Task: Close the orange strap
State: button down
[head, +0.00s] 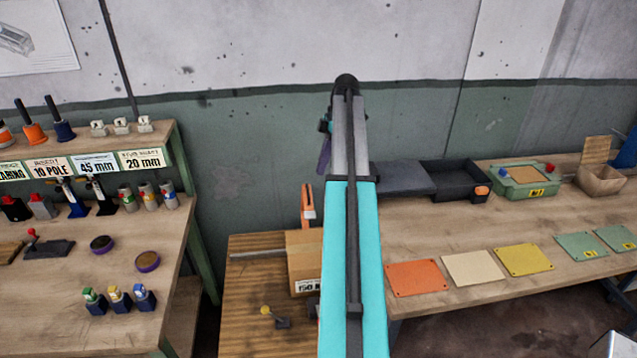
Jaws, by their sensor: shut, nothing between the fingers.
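An orange strap-like piece (308,204) stands upright at the left rear of a cardboard box (305,255) on the low wooden table. It has a pale part at its middle, and its foot is hidden by the box. I cannot tell what it fastens to. My teal and grey arm rises in front of the box and hides its right side. A small dark purple part of my arm shows at the left of its upper end, right of and above the orange piece. My gripper's fingers cannot be made out behind the arm.
A left bench (160,250) holds labelled tools, pucks and coloured plugs. The right bench (480,220) holds a dark open tray (455,185), a green box (524,180) and several flat plates. A yellow-knobbed lever (275,316) stands at the low table's front.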

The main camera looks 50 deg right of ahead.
jog(key=s+x, duration=0.1)
jog(key=x, duration=1.2)
jog(key=shift+s+f+b, duration=0.25)
jog(key=shift+s+b, duration=0.1)
jog(key=shift+b, duration=0.05)
dwell(2.0)
jog(key=w+d+r+b, duration=0.1)
jog(key=w+d+r, duration=0.3)
jog(key=d+r, duration=0.3)
jog(key=shift+d+r+b, duration=0.2)
jog(key=shift+r+b, duration=0.15)
jog(key=shift+r, duration=1.6)
jog(key=shift+f, duration=0.1)
